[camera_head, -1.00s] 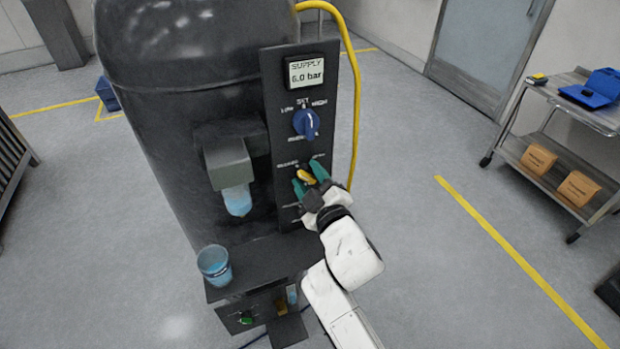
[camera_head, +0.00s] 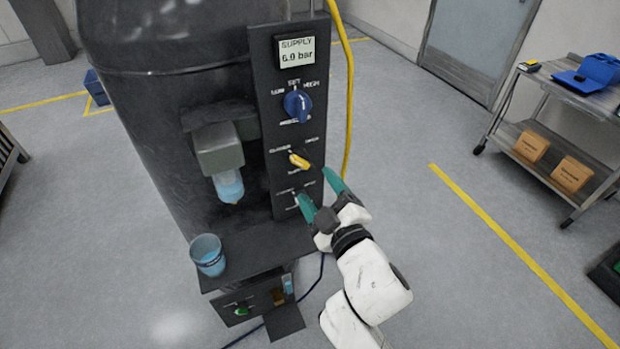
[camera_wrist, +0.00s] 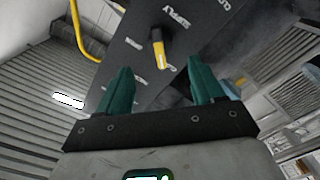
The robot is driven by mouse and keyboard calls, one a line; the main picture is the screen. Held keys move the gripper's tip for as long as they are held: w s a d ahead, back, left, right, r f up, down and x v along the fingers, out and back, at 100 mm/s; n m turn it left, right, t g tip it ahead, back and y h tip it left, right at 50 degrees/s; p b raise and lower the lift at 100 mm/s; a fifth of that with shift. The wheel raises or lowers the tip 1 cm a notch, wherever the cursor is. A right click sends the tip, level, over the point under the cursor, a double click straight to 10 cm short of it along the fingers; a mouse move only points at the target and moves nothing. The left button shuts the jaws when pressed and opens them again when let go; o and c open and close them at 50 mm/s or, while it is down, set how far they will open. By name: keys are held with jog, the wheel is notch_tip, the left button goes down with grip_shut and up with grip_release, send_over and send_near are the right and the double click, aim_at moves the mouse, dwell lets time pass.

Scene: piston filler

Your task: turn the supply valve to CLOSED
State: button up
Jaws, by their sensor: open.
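The supply valve is a small yellow lever (camera_head: 299,161) on the dark control panel, below the blue SET knob. In the head view its yellow end points to the lower right; label letters sit at its upper left and upper right, too small to read surely. My gripper (camera_head: 320,190) is open and empty, just below and to the right of the lever, apart from it. In the wrist view the yellow lever (camera_wrist: 158,49) sticks out from the panel ahead of the gap between my two green fingers (camera_wrist: 158,80).
The blue knob (camera_head: 297,105) and a gauge reading 6.0 bar (camera_head: 295,49) are above. A small switch (camera_head: 297,198) sits below the lever, close to my fingers. A yellow hose (camera_head: 349,100) runs beside the panel. A blue cup (camera_head: 207,256) stands on the machine's ledge.

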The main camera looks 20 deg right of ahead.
jog(key=shift+s, duration=1.2)
